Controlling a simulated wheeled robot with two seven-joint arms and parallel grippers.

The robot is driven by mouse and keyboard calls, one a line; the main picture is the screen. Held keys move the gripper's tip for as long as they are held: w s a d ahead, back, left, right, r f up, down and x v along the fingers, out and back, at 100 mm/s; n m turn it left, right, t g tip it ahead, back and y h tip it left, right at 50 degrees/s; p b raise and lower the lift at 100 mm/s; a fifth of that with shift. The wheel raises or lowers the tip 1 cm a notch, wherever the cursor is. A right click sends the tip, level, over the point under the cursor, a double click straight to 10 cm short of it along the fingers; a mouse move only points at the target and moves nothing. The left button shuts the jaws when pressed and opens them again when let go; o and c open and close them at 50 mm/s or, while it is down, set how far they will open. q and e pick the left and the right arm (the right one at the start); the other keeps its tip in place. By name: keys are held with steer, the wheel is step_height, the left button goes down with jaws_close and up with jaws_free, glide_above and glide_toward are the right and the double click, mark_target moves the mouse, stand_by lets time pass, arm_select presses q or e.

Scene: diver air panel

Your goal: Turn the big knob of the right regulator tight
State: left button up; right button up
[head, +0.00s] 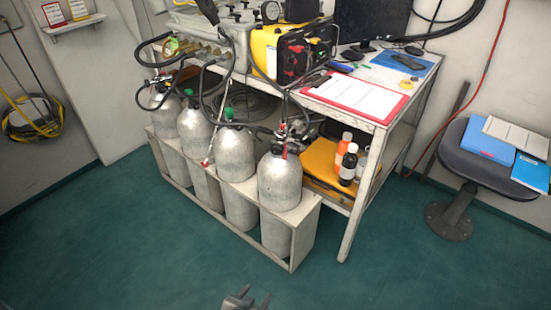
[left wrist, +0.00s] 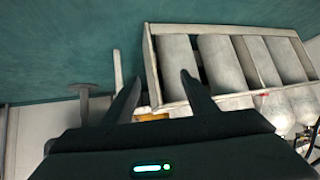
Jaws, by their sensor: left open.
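The right regulator (head: 283,136) sits on top of the rightmost grey cylinder (head: 280,182) in the head view. It has dark and metallic parts and a bit of red; its big knob is too small to tell apart for sure. Another regulator (head: 158,82) is on the leftmost cylinder. My left gripper (head: 246,298) is at the bottom edge of the head view, over the floor in front of the rack, well apart from the regulator. Its two dark fingers (left wrist: 158,86) are spread and empty in the left wrist view. My right gripper is not in view.
A pale rack (head: 305,238) holds several cylinders; it also shows in the left wrist view (left wrist: 152,62). Behind stands a table (head: 383,150) with a yellow unit (head: 268,52), a red clipboard (head: 365,96) and hoses. A stool (head: 470,165) is at right. The green floor (head: 150,260) in front is clear.

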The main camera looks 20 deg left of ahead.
arm_select(q)
steer(key=w+r+n+t+y+b, duration=0.1)
steer(key=w+r+t, duration=0.1)
steer(key=w+r, duration=0.4)
steer(key=w+a+r+n+t+y+b, duration=0.1)
steer(key=w+r, duration=0.6)
steer(key=r, duration=0.7)
steer(key=w+a+r+t+b, duration=0.1)
steer(key=w+r+t, duration=0.4)
steer(key=r, duration=0.5)
steer(key=shift+w+r+n+y+b, duration=0.3)
steer(key=shift+w+n+y+b, duration=0.1)
steer(key=shift+w+b, duration=0.35)
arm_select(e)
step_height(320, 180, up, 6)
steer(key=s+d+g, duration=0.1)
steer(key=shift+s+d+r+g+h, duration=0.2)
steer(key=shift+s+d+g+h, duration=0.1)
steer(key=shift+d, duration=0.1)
arm_select(q)
steer(key=shift+w, duration=0.15)
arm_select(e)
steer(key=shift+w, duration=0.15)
